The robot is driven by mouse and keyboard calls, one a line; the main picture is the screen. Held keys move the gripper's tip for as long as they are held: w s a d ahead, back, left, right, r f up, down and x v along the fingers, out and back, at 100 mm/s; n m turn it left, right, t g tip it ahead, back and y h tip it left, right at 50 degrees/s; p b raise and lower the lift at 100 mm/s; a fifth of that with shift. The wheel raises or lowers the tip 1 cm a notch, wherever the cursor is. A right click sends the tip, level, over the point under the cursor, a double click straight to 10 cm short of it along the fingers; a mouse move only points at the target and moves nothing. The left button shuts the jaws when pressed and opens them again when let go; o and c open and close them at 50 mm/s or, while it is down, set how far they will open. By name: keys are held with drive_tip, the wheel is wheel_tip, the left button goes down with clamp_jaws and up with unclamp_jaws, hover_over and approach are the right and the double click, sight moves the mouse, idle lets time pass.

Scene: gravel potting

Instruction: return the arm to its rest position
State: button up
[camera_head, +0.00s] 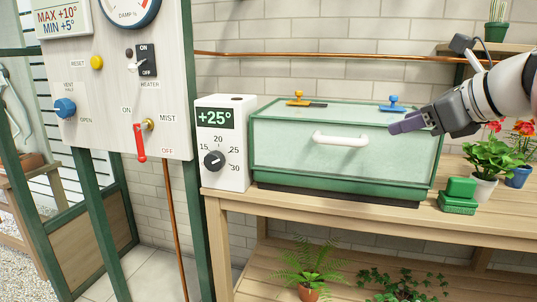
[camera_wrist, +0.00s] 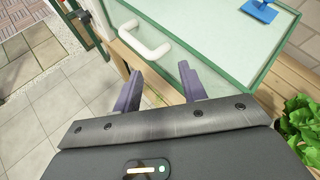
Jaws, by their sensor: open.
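My gripper (camera_head: 398,126) is in front of the right part of the green propagator box (camera_head: 290,166), in the air near its lid. In the wrist view my gripper (camera_wrist: 160,88) has its two purple fingers spread apart with nothing between them. The box's lid is down and has a white handle (camera_head: 340,139). The handle also shows in the wrist view (camera_wrist: 146,42), beyond the fingers and apart from them. My arm comes in from the right edge in the head view.
The box stands on a wooden bench (camera_head: 330,207) beside a white thermostat (camera_head: 224,143) reading +25°. A small green block (camera_head: 458,196) and potted plants (camera_head: 492,158) stand at the right. A control panel (camera_head: 120,90) with a red lever (camera_head: 140,143) is at the left.

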drive_tip(key=s+a+f+n+g+h, duration=0.1)
drive_tip(key=s+a+f+n+h, duration=0.1)
drive_tip(key=s+f+n, duration=0.4)
drive_tip(key=s+a+f+n+g+h, duration=0.2)
drive_tip(key=s+a+f+n, duration=0.2)
drive_tip(key=f+n, duration=0.8)
drive_tip(key=s+a+f+n+g+h, duration=0.2)
drive_tip(key=s+f+n, duration=0.7)
drive_tip(key=f, duration=0.5)
drive_tip(key=shift+a, duration=0.85)
